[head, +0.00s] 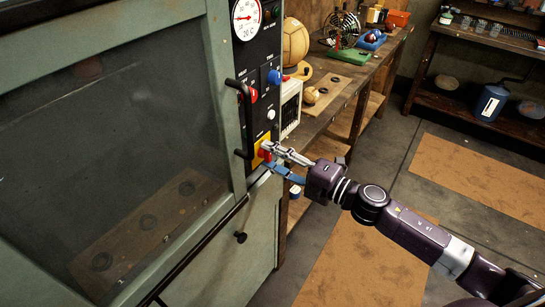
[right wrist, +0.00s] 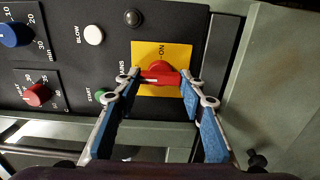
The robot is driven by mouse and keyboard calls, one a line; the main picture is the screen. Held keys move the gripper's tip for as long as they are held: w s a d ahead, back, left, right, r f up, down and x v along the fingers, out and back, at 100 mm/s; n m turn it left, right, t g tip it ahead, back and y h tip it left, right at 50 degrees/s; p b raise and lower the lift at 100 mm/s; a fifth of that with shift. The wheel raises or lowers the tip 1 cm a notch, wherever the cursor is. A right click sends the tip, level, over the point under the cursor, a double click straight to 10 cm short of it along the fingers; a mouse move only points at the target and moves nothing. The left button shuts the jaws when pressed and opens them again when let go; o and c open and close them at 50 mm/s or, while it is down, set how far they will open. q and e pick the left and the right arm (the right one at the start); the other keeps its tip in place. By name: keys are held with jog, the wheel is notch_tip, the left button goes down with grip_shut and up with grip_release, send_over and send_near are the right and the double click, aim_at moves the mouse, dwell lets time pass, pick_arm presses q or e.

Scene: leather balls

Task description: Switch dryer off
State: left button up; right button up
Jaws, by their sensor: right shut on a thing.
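The dryer is a grey-green cabinet (head: 215,75) on the left with a large dark window. Its black control panel (head: 258,75) is on the right of the front. Low on the panel, a red rotary switch (right wrist: 160,70) sits on a yellow plate (right wrist: 178,52) marked "ON". My right gripper (head: 266,155) reaches in from the right and is shut on the red switch. In the right wrist view its two blue-padded fingers (right wrist: 160,84) are at either end of the switch's bar. My left gripper is not in view.
Near the switch are a white button (right wrist: 94,34), a green button (right wrist: 107,97), a red knob (right wrist: 37,94) and a blue knob (right wrist: 14,34). A dark door handle (head: 244,118) stands out beside the panel. A wooden workbench (head: 345,85) holds leather balls and tools behind.

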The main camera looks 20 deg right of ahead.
jog(key=o, duration=1.2)
jog(key=shift+c, duration=0.2)
jog(key=v, duration=1.2)
